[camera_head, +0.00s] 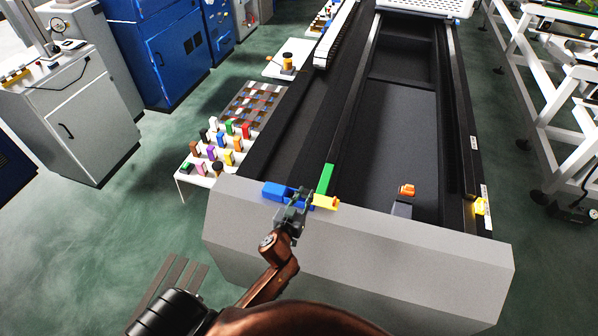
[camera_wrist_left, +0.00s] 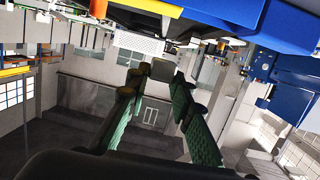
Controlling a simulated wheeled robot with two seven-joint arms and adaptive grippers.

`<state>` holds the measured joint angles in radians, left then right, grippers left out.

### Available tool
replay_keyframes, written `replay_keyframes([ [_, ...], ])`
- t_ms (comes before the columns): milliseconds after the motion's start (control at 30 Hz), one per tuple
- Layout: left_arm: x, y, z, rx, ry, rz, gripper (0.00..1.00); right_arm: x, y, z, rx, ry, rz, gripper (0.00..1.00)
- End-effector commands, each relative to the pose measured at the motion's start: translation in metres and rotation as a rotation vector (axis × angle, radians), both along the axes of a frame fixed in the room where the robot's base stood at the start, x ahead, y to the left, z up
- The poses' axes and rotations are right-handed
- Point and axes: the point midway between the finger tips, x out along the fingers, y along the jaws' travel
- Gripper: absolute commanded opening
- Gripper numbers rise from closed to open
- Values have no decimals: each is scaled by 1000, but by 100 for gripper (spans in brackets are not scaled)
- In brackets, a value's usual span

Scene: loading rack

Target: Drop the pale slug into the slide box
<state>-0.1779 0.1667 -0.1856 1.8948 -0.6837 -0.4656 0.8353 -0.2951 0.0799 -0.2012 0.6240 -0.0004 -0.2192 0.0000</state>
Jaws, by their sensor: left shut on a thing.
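My left gripper (camera_head: 301,196) reaches the front end of the long rack, beside a blue block (camera_head: 276,191), a green upright piece (camera_head: 326,178) and a yellow piece (camera_head: 325,202). I cannot tell which of these, if any, is the slide box. In the left wrist view the green-padded fingers (camera_wrist_left: 154,88) are shut on a small greyish piece (camera_wrist_left: 163,70) at their tips, which looks like the pale slug. In the head view the slug is too small or hidden to make out. A large blue body (camera_wrist_left: 240,14) hangs close above the fingers in the wrist view. My right gripper is not in view.
The rack's grey front beam (camera_head: 360,245) lies under my left arm. An orange piece (camera_head: 407,190) sits further right in the dark rack bed (camera_head: 390,120). A grey cabinet (camera_head: 80,120) is at far left.

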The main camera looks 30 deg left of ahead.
Motion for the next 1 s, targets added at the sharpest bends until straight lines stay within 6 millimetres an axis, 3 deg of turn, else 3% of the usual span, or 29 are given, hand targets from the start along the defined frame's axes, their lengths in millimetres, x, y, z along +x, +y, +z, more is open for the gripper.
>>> replay_keyframes([
  [33, 10, 11, 12, -1, 0, 15, 0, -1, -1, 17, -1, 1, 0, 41],
  [233, 29, 37, 15, -1, 1, 50, 0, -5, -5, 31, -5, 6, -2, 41],
  [733, 29, 39, 13, -4, 1, 62, 0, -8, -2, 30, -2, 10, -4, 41],
  [1000, 29, 39, -7, -1, 1, 62, 0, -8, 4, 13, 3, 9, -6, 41],
])
